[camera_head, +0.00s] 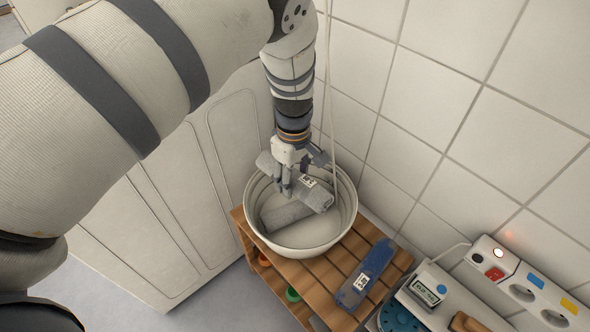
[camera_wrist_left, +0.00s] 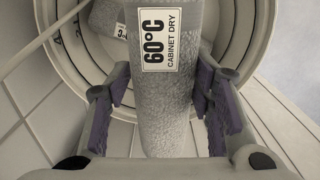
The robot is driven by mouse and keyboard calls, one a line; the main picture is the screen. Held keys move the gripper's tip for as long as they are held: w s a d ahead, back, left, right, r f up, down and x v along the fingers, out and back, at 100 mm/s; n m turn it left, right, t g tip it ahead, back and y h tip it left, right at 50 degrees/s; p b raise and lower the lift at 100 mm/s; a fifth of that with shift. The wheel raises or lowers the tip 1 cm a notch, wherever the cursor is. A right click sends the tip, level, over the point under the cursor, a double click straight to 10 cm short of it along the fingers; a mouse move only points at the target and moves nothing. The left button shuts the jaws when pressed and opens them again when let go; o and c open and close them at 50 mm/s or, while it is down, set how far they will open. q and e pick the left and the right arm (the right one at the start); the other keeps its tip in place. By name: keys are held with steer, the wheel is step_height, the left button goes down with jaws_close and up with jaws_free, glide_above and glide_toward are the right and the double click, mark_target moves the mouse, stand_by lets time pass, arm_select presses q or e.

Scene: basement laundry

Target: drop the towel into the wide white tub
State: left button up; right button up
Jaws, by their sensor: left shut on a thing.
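A grey rolled towel (camera_head: 318,197) with a white label is held by my left gripper (camera_head: 287,186) above the wide white tub (camera_head: 347,200). In the left wrist view the towel (camera_wrist_left: 166,110) lies between the two purple-padded fingers, its label reading "60°C CABINET DRY". The gripper is shut on it, over the tub's opening. A second grey roll (camera_head: 284,216) lies inside the tub, below the held one; a labelled grey piece also shows in the left wrist view (camera_wrist_left: 103,18). My right gripper is not in view.
The tub stands on a slatted wooden stand (camera_head: 335,262). A blue labelled roll (camera_head: 368,270) lies on the slats beside it. A white-tiled wall (camera_head: 425,110) is close behind and right. A power strip (camera_head: 520,290) and a small display box (camera_head: 427,290) sit at lower right.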

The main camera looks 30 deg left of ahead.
mark_target(294, 171)
arm_select(q)
steer(key=shift+w+r, duration=0.1)
steer(key=shift+r, duration=0.05)
steer(key=o, duration=1.3)
steer(key=shift+o, duration=0.2)
step_height(294, 171, up, 12)
